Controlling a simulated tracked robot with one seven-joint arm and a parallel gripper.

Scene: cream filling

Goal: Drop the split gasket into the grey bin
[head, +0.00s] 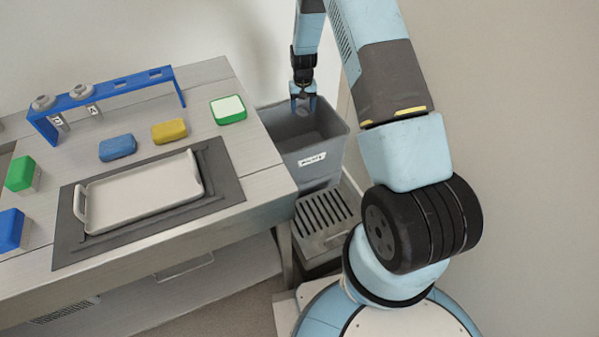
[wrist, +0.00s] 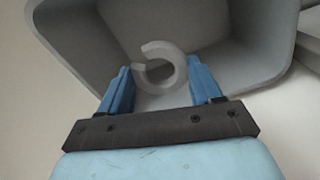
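The split gasket (wrist: 180,72) is a pale grey ring with a gap on its left side in the wrist view. My gripper (wrist: 158,72) has its blue fingers on either side of the ring and appears shut on it. In the head view, my gripper (head: 303,99) points down over the grey bin (head: 328,163), with the grey gasket (head: 302,106) small between the fingertips. The bin stands beside the workbench with a white label on its front. The wrist view looks into the bin (wrist: 75,45), whose walls surround the gasket in the picture.
A slatted grey box (head: 323,222) stands in front of the bin. The workbench at left holds a white tray (head: 140,192), a blue rack (head: 110,90) with grey ring parts, and several coloured blocks, including a green-and-white one (head: 229,109) near the bin.

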